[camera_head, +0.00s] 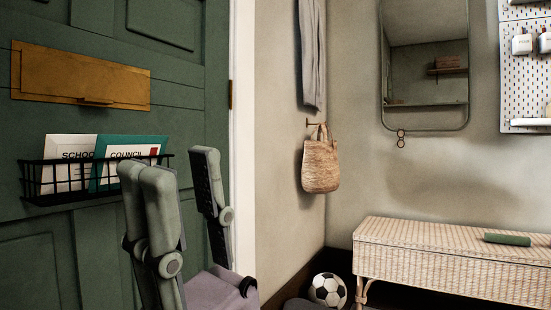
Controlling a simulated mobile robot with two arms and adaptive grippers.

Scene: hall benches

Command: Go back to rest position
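My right gripper (178,168) is at the lower left, in front of the green door (105,250). Its fingers point up and stand apart, with nothing seen between them. A black wire basket (60,197) is fixed to the door, just left of and behind the gripper. It holds a white envelope (62,172) marked "SCHOO", the rest of the word hidden, and a teal "COUNCIL" envelope (128,150). The fingers cover part of the basket's right end; I cannot tell whether they touch it. My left gripper is not in view.
A brass letter plate (75,75) is above the basket. A woven bag (320,165) hangs in the corner. A wicker bench (440,270) with a green roll (507,239) is at right. A football (327,290) lies beside the bench. A mirror (425,65) and pegboard (520,80) hang on the wall.

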